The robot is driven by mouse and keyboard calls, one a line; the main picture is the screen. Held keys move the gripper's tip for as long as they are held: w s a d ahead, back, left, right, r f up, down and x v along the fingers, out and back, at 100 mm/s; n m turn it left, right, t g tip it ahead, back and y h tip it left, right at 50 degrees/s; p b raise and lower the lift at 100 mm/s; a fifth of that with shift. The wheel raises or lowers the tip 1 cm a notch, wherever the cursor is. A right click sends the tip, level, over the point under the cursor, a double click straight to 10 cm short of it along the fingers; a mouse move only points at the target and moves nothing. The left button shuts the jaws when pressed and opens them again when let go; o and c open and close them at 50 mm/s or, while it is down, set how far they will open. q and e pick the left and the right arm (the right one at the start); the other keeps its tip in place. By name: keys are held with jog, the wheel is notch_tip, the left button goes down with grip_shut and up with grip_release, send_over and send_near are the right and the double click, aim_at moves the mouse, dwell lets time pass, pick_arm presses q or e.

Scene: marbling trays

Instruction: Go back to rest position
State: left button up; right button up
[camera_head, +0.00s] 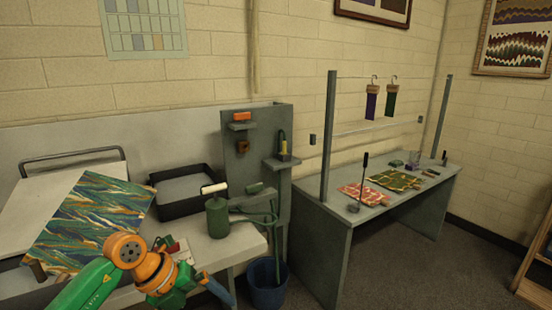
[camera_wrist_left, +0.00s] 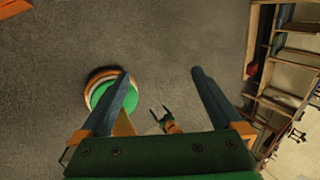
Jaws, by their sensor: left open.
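My left arm comes in at the lower left of the head view, over the front of the white bench. Its gripper (camera_head: 214,285) is partly cut off by the frame's lower edge there. In the left wrist view the left gripper (camera_wrist_left: 161,76) has its two dark blue fingers wide apart, with nothing between them but grey floor below. A small orange and dark pronged part (camera_wrist_left: 168,119) shows beyond the palm. It may be my right gripper, but it is too small to be sure of its jaws.
A marbled sheet (camera_head: 92,222) lies on a tilted board at left. A black tray (camera_head: 166,212), a green roller or canister (camera_head: 217,217) and a blue bucket (camera_head: 268,293) are near the arm. A grey table (camera_head: 327,228) holds patterned sheets. Wooden shelves (camera_wrist_left: 262,100) stand right in the wrist view.

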pick_arm(q)
jog(key=w+d+f+n+t+h, duration=0.2)
jog(key=d+f+n+t+h, duration=0.35)
jog(key=d+n+h, duration=0.3)
jog(key=s+a+f+n+t+y, duration=0.25)
jog(key=a+f+n+y, duration=0.35)
jog(key=f, duration=0.5)
jog(key=s+a+f+n+t+y, duration=0.1)
jog(key=s+a+f+n+y, duration=0.25)
jog(key=f+n, duration=0.6)
jog(key=s+a+f+n+g+y+p, duration=0.1)
jog(key=s+a+f+n+g+y, duration=0.25)
jog(key=s+f, duration=0.85)
jog(key=s+f+n+g, duration=0.1)
jog(key=s+f+g, duration=0.1)
jog(key=s, duration=0.8)
jog(key=s+f+n+g+y, duration=0.1)
jog(key=s+g, duration=0.3)
jog(key=s, duration=0.7)
jog(key=shift+a+f, duration=0.3)
jog(key=shift+f, duration=0.4)
